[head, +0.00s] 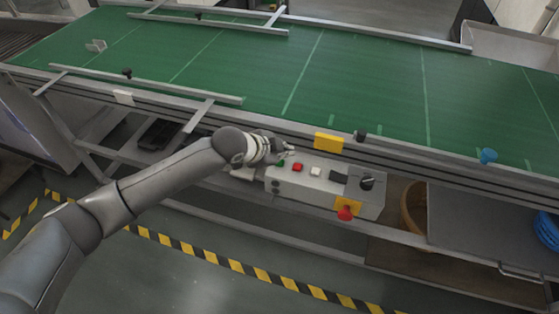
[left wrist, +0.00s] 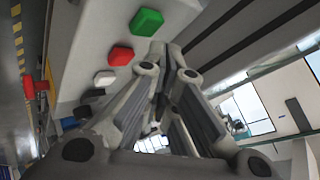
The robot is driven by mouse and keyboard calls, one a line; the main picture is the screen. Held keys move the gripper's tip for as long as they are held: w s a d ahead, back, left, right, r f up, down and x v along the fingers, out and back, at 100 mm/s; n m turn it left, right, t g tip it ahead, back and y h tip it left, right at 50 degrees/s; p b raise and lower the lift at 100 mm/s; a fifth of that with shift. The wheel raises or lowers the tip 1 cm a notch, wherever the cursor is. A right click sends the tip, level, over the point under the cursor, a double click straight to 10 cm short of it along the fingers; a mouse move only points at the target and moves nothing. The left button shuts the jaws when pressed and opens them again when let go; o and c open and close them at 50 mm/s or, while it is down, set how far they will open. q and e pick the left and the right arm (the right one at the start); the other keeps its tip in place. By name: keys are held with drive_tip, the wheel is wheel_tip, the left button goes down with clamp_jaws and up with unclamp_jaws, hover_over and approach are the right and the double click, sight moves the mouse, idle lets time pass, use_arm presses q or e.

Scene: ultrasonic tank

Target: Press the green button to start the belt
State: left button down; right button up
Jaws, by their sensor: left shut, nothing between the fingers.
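The green button (head: 281,163) is at the left end of the grey control box (head: 322,188) below the belt's near edge. It shows fully in the left wrist view (left wrist: 146,21), raised on the pale panel (left wrist: 85,30). My left gripper (head: 285,151) is shut and empty, close to the green button and partly over it in the head view. In the left wrist view its fingertips (left wrist: 167,50) are just below the green button; I cannot tell whether they touch the panel. My right gripper is not in view.
A red button (head: 298,167) and a white button (head: 315,171) are beside the green one. A black rotary knob (head: 367,183) and a red mushroom button (head: 346,213) are further right. The green belt (head: 350,85) with metal rails lies behind the box.

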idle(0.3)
use_arm(q)
drive_tip(key=shift+f, duration=0.15)
drive_tip(key=shift+f, duration=0.3)
